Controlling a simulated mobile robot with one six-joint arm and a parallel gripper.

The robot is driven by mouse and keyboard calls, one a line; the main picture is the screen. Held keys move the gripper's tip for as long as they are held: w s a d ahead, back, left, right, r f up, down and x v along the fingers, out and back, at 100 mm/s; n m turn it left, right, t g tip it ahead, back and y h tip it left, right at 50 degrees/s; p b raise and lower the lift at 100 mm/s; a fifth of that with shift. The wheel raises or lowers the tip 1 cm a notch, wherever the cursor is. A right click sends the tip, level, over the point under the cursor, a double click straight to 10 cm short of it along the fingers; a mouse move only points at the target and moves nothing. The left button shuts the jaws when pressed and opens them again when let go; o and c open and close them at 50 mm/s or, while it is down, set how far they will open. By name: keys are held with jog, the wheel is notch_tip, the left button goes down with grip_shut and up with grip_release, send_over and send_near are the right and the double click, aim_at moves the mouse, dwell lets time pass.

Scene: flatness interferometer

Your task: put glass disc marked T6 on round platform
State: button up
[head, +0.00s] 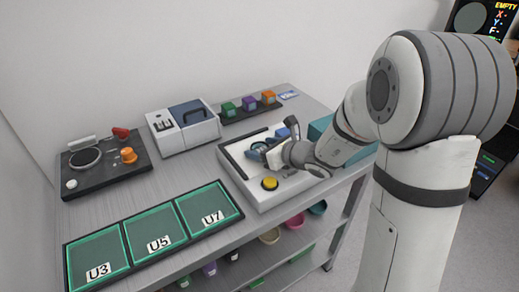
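My gripper (273,154) is low over the white-based instrument (245,184) at the right part of the bench. A dark blue round part (257,148) shows just beyond the gripper; I cannot tell whether it is the round platform or a disc. The gripper's fingers are too small and too covered to show whether they are open or shut. I cannot make out a glass disc marked T6. The trays marked U3 (97,260), U5 (149,237) and U7 (207,208) line the front left of the bench.
A dark device (106,167) with a ring, red handle and orange knob stands at the left. A white-and-blue box (183,128) and a rack of coloured blocks (249,107) stand behind. A yellow button (270,183) is on the instrument. A screen (485,18) at upper right reads EMPTY.

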jog(key=c, duration=1)
